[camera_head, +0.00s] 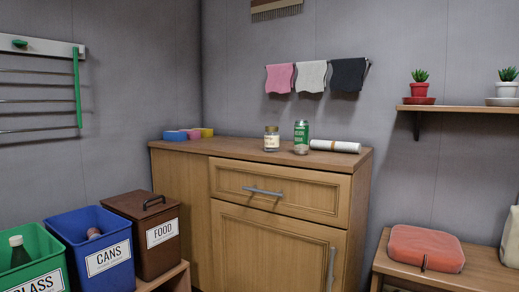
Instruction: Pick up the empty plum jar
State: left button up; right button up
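A small glass jar (271,139) with a pale label stands upright on top of the wooden cabinet (185,148). It is too small to read its label or tell whether it is empty or a plum jar. A green and silver can (301,138) stands upright just to its right, apart from it. Neither of my grippers is in view.
A white roll (335,146) lies right of the can; colored sponges (182,135) lie at the left. Green glass (40,262), blue cans (105,262) and brown food (162,233) bins stand lower left. A bench with a red cushion (425,247) is at right.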

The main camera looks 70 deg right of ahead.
aim_at(271, 137)
jog(key=z, duration=2.45)
jog(key=k+j+u, duration=0.1)
jog(key=u, duration=1.45)
jog(key=z, duration=1.6)
